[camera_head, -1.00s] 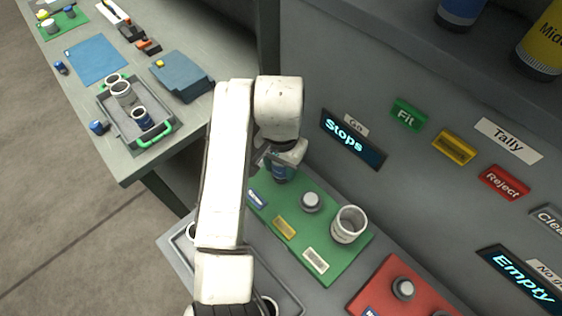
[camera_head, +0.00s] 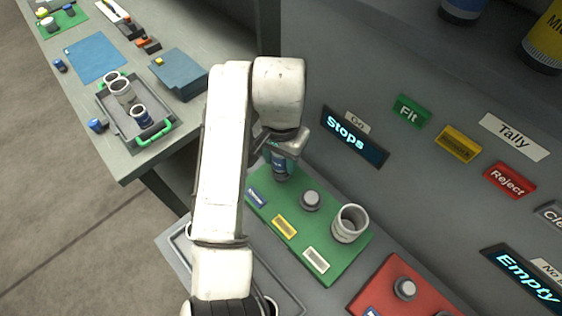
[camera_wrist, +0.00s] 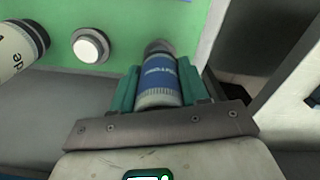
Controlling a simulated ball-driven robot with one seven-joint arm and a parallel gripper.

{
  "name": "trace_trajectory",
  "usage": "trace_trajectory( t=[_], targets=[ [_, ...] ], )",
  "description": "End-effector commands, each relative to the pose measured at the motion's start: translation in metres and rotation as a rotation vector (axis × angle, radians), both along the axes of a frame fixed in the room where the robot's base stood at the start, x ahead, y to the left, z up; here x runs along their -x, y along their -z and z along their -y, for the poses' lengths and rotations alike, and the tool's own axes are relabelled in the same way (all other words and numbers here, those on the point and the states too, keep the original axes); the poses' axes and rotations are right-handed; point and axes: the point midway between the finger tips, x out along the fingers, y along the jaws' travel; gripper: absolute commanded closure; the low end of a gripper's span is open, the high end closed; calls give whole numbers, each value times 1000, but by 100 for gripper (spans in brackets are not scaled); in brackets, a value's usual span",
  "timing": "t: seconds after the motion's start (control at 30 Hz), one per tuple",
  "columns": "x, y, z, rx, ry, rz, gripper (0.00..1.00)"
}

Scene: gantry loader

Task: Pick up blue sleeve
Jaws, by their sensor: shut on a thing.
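The blue sleeve (camera_head: 279,170) stands at the far left end of the green board (camera_head: 318,272), with a white and blue printed band on its side. My gripper (camera_head: 282,158) is above the board with its fingers around the sleeve. In the wrist view the blue sleeve (camera_wrist: 160,82) sits between the two teal finger pads of my gripper (camera_wrist: 158,92), which press on both its sides. A grey round end shows beyond the sleeve, against the green board (camera_wrist: 120,15). Whether the sleeve is clear of the board cannot be told.
A grey peg (camera_head: 311,200) and a white sleeve (camera_head: 350,222) stand on the green board beside the blue one. A red board (camera_head: 385,285) lies nearer. The panel wall with the Stops display (camera_head: 352,137) rises close behind. A side table holds a tray (camera_head: 112,112) with cups.

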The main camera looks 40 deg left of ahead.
Motion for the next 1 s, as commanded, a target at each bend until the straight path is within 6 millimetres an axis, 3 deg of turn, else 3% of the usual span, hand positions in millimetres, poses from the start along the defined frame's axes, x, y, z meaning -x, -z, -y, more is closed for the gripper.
trace_trajectory(
  t=[0.37,0.7,1.0],
  targets=[
    [48,-75,16,-6,-2,0,98],
    [103,-94,41,-4,-1,1,98],
    [127,-105,53,-2,0,1,98]
  ],
)
